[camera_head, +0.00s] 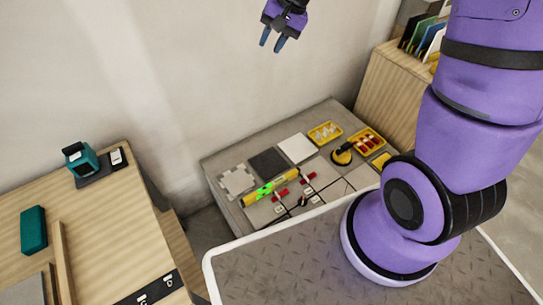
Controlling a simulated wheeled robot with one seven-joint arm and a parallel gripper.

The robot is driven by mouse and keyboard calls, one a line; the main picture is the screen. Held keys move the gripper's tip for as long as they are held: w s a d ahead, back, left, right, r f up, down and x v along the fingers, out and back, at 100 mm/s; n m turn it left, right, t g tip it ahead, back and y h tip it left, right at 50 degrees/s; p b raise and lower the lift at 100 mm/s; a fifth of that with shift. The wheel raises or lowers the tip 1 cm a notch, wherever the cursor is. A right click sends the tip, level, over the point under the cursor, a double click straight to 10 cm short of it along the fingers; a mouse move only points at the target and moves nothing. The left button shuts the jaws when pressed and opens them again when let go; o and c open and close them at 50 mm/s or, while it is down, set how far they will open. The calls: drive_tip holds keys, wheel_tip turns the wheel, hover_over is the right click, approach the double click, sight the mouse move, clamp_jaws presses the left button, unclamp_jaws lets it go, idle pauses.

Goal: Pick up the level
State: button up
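The level (270,187) is a yellow bar with a bright green middle. It lies at a slant on the tiles at the front left of the low grey platform (216,164), close to several red clips. My gripper (274,39) is at the top of the picture, high above and behind the platform, apart from the level. Its two dark blue fingertips are spread with a gap between them, and nothing shows in it.
Yellow trays (325,132) and a black-and-yellow tool (342,155) stand right of the level. A white tile (297,148) and a dark tile (268,163) lie behind it. A wooden bench (97,238) with a teal device (80,158) is at left; a wooden cabinet (390,95) stands at right.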

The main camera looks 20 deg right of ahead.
drive_tip(key=w+f+m, duration=0.3)
drive_tip(key=w+f, duration=0.2)
drive_tip(key=f, duration=0.7)
drive_tip(key=m+g, duration=0.3)
drive_tip(key=m, duration=0.5)
approach(272, 184)
drive_tip(key=shift+a+f, duration=0.1)
drive_tip(key=shift+a, duration=0.3)
drive_tip(key=x, duration=0.5)
drive_tip(key=shift+s+d+f, duration=0.1)
drive_tip(key=shift+d, duration=0.1)
drive_tip(key=shift+d+x, duration=0.2)
drive_tip(key=shift+x, duration=2.7)
drive_tip(key=shift+f, duration=0.1)
clamp_jaws()
